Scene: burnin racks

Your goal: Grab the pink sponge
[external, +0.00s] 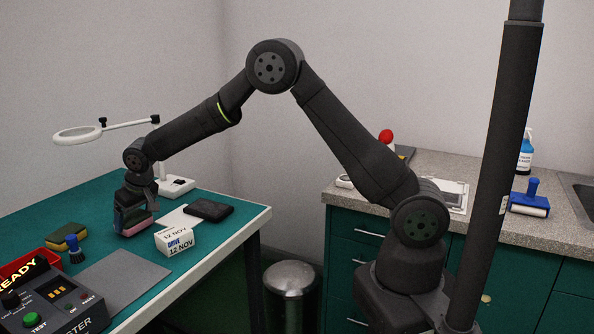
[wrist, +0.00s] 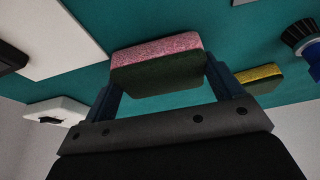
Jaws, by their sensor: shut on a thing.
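The pink sponge (wrist: 155,50) has a pink top layer and a dark green layer. In the wrist view it sits between the two fingers of my gripper (wrist: 160,75), which is shut on it. In the external view, my gripper (external: 134,213) points down over the teal table, and the pink edge of the sponge (external: 136,229) shows low between the fingers. The fingers hide part of it there. I cannot tell whether it touches the table.
A yellow and dark sponge (external: 66,237) and a blue brush (external: 75,250) lie to the left. A white drive box (external: 176,240), a black wallet-like object (external: 209,210) and a magnifier lamp base (external: 177,187) are to the right. A grey mat (external: 122,280) and control box (external: 50,300) are nearer.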

